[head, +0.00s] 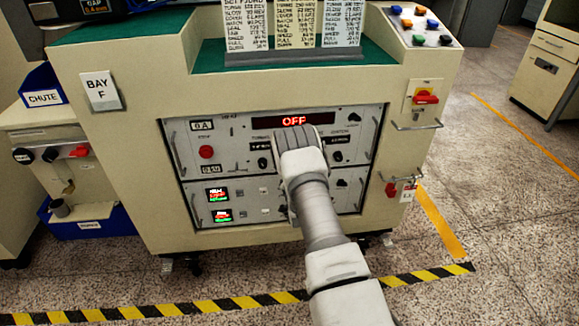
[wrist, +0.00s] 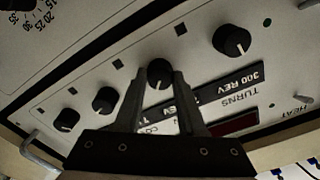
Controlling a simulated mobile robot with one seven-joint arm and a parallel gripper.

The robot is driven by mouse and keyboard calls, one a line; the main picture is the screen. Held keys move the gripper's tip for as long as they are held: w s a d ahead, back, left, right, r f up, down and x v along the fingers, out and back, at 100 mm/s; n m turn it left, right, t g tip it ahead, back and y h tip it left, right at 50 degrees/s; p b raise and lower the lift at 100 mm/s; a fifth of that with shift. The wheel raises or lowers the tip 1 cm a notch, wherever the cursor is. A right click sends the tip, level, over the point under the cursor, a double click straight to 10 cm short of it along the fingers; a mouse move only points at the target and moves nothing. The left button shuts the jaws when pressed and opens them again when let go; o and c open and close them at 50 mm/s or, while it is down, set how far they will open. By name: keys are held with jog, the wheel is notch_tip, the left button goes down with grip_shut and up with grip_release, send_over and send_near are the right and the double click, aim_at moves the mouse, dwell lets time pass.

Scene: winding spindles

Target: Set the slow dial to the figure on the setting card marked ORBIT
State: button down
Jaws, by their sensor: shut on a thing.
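My gripper (wrist: 160,78) is shut on a black dial (wrist: 158,68) on the light control panel (wrist: 205,62), seen upside down in the wrist view. No label reading slow is legible beside this dial, so I cannot tell whether it is the slow dial. In the head view my gripper's hand covers the dial and the fingertips are hidden. Three setting cards (head: 246,22) (head: 295,22) (head: 341,22) stand on top of the machine (head: 130,150). Their headings are cut off or too small to read, so I cannot tell which is ORBIT.
More black dials (wrist: 232,40) (wrist: 105,99) (wrist: 65,120) sit close on both sides of the held one. A red display (head: 293,120) reads OFF. A red round button (head: 206,152) is at left. A BAY F sign (head: 101,91) hangs on the machine front.

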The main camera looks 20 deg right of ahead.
dwell(0.4)
jog(key=c, duration=0.5)
grip_release()
jog(key=p+v, duration=0.4)
jog(key=v, duration=1.3)
jog(key=shift+s, duration=0.25)
jog(key=shift+w+a+r, duration=0.1)
jog(key=shift+r, duration=0.05)
